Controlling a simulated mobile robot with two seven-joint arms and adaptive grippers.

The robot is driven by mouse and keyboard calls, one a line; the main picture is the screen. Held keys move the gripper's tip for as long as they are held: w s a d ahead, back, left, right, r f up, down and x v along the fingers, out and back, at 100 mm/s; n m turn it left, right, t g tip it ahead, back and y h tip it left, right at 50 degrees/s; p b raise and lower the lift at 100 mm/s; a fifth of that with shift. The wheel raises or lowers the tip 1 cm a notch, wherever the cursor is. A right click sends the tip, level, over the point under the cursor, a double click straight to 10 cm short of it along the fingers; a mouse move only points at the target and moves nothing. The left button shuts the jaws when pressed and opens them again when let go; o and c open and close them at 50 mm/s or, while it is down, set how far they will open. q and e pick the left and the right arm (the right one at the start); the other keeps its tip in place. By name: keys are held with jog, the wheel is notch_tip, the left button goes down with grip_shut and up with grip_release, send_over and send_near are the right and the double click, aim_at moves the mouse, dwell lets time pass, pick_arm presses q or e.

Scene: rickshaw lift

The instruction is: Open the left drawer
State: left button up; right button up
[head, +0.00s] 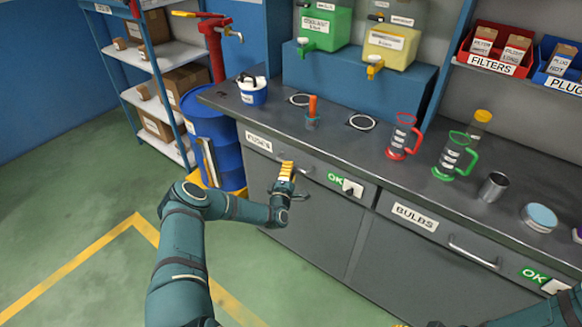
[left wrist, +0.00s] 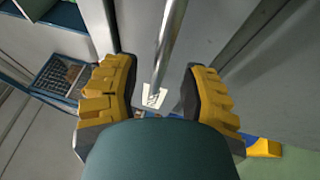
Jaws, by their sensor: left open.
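The left drawer (head: 325,179), labelled FUSES, is in the grey counter in the head view. Its front looks flush with the counter. My left gripper (head: 287,170) is at the drawer front and partly hides its handle. In the left wrist view a metal handle bar (left wrist: 170,45) runs between the two yellow-padded fingers of my left gripper (left wrist: 162,92). The fingers are open, with a gap on both sides of the bar. My right arm shows at the bottom right of the head view; only a sliver of its gripper (head: 402,325) shows at the bottom edge.
The BULBS drawer (head: 425,236) is to the right. A switch (head: 352,188) beside an OK sign sits between the drawers. A blue drum (head: 213,135) and a shelf rack stand left. Jugs and a metal cup (head: 493,187) stand on the counter (head: 400,178). The floor in front is clear.

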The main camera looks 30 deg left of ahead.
pick_arm(q)
jog(key=shift+x, duration=1.2)
jog(key=shift+c, duration=0.3)
grip_shut()
